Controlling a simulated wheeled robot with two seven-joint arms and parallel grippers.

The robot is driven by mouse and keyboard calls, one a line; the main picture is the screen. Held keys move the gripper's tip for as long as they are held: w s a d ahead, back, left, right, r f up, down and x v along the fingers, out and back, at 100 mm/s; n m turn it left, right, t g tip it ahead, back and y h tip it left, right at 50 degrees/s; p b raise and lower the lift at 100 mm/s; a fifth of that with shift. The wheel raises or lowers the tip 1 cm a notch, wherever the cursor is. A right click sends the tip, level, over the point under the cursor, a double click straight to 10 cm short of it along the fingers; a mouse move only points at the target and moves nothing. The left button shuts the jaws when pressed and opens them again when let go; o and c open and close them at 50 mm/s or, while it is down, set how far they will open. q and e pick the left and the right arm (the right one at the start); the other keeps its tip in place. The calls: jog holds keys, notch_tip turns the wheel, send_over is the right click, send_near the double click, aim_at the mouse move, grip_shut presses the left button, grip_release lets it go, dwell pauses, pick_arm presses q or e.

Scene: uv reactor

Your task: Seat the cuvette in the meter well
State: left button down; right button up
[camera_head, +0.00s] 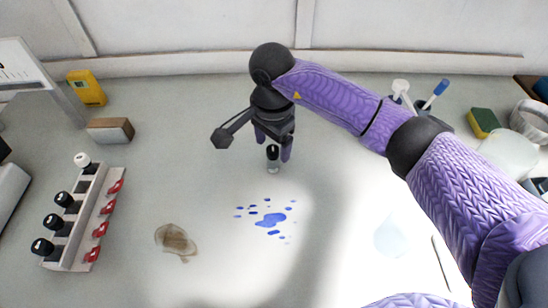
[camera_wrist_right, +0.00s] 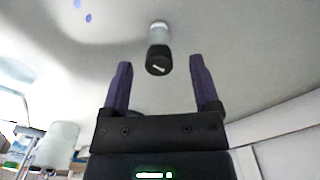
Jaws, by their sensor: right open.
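The cuvette (camera_head: 272,167) is a small clear vial with a black cap, standing upright on the grey bench near the middle of the head view. It also shows in the right wrist view (camera_wrist_right: 158,38). My right gripper (camera_head: 273,148) is open above and around the cap. In the right wrist view its purple fingertips (camera_wrist_right: 160,62) stand either side of the cap, with a visible gap on both sides. I cannot make out the meter well. My left gripper is not in view.
A rack (camera_head: 85,215) with several capped vials and red parts stands at left. A yellow device (camera_head: 87,88) and a brown-and-white block (camera_head: 110,130) lie behind it. A blue spill (camera_head: 271,220) and a brown stain (camera_head: 176,240) mark the bench. A sponge (camera_head: 484,122) is at right.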

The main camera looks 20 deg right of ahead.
aim_at(273, 160)
notch_tip(273, 160, down, 5)
jog(key=shift+f+b, duration=0.1)
jog(key=shift+b, duration=0.3)
grip_shut()
